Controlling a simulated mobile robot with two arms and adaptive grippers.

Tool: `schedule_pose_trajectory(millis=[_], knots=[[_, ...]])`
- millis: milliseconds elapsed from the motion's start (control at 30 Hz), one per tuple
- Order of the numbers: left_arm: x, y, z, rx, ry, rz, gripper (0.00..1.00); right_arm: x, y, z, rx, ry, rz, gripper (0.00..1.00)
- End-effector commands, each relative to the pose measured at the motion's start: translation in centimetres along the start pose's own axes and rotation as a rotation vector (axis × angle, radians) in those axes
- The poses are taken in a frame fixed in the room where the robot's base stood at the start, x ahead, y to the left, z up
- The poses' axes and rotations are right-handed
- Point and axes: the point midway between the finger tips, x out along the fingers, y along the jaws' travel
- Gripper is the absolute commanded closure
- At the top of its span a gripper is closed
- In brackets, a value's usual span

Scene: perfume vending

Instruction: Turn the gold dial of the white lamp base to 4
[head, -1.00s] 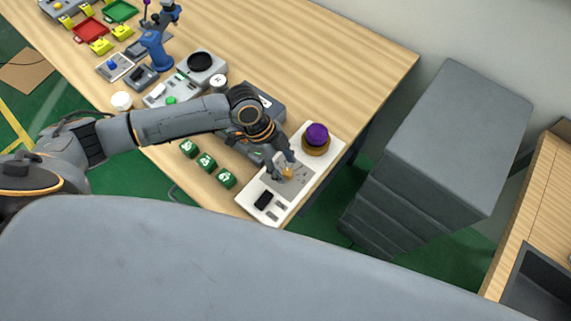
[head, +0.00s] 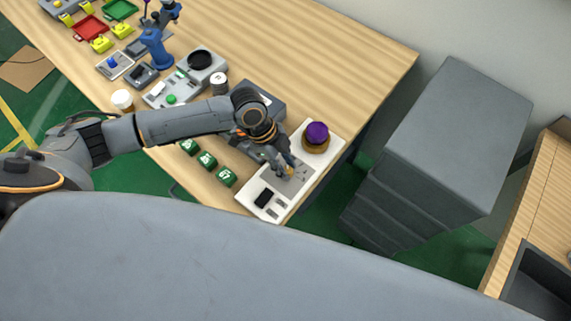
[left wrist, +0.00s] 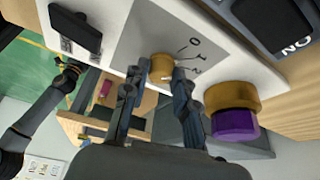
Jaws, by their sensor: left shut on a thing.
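The white lamp base (head: 327,153) lies at the table's near right corner, with a grey plate and a purple-topped gold lamp (head: 317,134). In the left wrist view the gold dial (left wrist: 162,67) sits on the grey plate, beside printed marks; 0, 1 and 2 can be made out, other marks are hidden. My left gripper (left wrist: 160,80) is shut on the dial, one finger on each side. In the head view the left gripper (head: 287,169) covers most of the dial. My right gripper (left wrist: 68,70) appears small at the left of the wrist view; its jaws are too small to judge.
A black switch (head: 264,198) sits on the base's near end. Green numbered blocks (head: 207,160) stand left of it. A dark grey box (head: 262,98) lies behind my left wrist. A grey drawer cabinet (head: 460,130) stands right of the table. The table's back right is clear.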

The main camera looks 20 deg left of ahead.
Motion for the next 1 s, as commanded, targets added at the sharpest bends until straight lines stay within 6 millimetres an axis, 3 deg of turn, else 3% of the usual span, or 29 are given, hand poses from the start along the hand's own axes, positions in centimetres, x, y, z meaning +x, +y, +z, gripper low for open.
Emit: schedule_pose_trajectory(millis=[367, 1000], knots=[[0.1, -0.3, 0.0, 0.198, -0.001, 0.082, 1.00, 1.1, 0.1, -0.1, 0.000, 0.004, 0.001, 0.00], [0.3, -0.6, -0.2, 0.760, 0.000, 0.314, 1.00, 4.0, 0.0, 0.0, 0.000, 0.005, 0.001, 0.00]])
